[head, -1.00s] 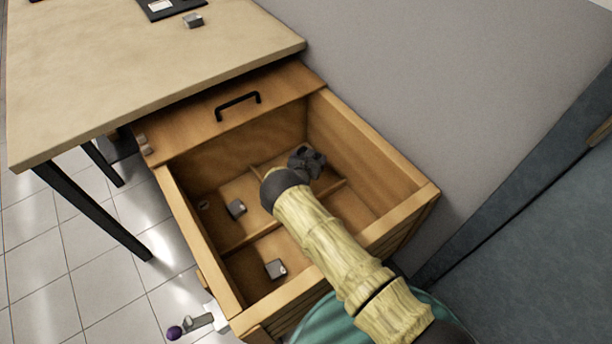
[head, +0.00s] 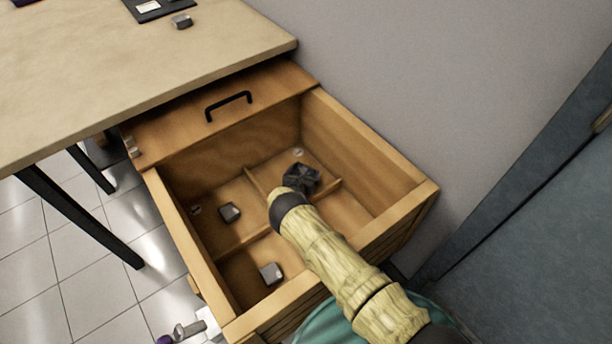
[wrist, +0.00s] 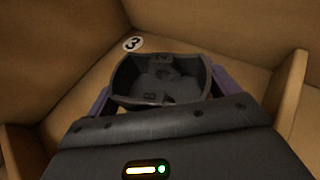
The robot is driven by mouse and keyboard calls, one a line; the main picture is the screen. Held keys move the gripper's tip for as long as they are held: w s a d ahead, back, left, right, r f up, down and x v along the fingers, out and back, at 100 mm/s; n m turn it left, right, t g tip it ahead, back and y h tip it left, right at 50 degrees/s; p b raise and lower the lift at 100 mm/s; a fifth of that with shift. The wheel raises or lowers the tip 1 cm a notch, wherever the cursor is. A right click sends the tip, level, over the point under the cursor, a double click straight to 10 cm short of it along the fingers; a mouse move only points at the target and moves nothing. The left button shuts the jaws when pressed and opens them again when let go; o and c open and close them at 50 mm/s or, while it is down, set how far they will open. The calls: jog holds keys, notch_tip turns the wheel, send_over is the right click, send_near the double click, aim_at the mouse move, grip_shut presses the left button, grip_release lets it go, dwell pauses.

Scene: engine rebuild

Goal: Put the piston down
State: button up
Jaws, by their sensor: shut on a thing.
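The piston (wrist: 160,75) is a dark grey hollow cup with figures on its inside. My gripper (wrist: 158,92) is shut on it, with purple fingers on either side of it in the wrist view. In the head view my gripper (head: 301,179) reaches down into the open wooden drawer (head: 189,242), over the far right compartment. A round label reading 3 (wrist: 132,44) lies on that compartment's floor, just beyond the piston. I cannot tell whether the piston touches the floor.
Low dividers (head: 253,182) split the drawer. Grey metal blocks lie in the far left (head: 229,212) and near left (head: 271,273) compartments. The table (head: 130,80) overhangs the drawer's back, and a grey wall (head: 400,60) stands to the right.

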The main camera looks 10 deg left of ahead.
dwell(0.3)
jog(key=o, duration=1.1)
jog(key=shift+r, duration=0.2)
jog(key=p+v, duration=0.4)
jog(key=v, duration=0.8)
jog(key=shift+f+p, duration=0.1)
jog(key=shift+p, duration=0.2)
